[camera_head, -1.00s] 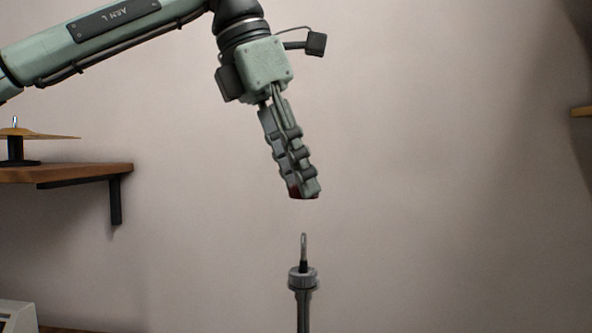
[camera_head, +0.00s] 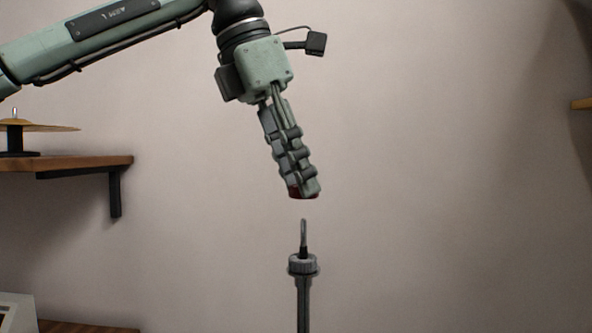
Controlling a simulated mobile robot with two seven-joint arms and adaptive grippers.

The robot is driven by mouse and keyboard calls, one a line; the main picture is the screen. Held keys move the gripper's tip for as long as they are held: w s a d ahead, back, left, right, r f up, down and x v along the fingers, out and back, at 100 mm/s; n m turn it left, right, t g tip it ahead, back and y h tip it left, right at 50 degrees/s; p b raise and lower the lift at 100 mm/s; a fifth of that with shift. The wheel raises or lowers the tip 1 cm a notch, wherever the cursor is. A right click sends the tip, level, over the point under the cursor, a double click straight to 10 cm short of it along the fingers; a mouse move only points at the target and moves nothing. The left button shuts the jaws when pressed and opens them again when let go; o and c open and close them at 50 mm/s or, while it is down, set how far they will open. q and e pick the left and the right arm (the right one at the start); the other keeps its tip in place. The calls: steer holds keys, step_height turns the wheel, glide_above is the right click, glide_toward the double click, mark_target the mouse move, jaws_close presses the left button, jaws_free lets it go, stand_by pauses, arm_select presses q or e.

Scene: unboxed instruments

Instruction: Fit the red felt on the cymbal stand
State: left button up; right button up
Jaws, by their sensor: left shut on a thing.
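My left gripper (camera_head: 303,192) points down and is shut on the red felt (camera_head: 296,193). My right gripper is not in view.
A wooden shelf (camera_head: 80,163) on a black bracket is at the left, with a brass cymbal (camera_head: 50,128) on a small dark stand. Part of a pale box (camera_head: 17,312) shows at the lower left. The space around the stand is clear before a plain wall.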

mark_target(291, 187)
arm_select(q)
steer(key=shift+f+b, duration=1.15)
steer(key=shift+f, duration=0.75)
steer(key=shift+f+b, duration=1.05)
steer(key=shift+f, duration=0.65)
steer(key=o, duration=0.7)
steer(key=v, duration=1.2)
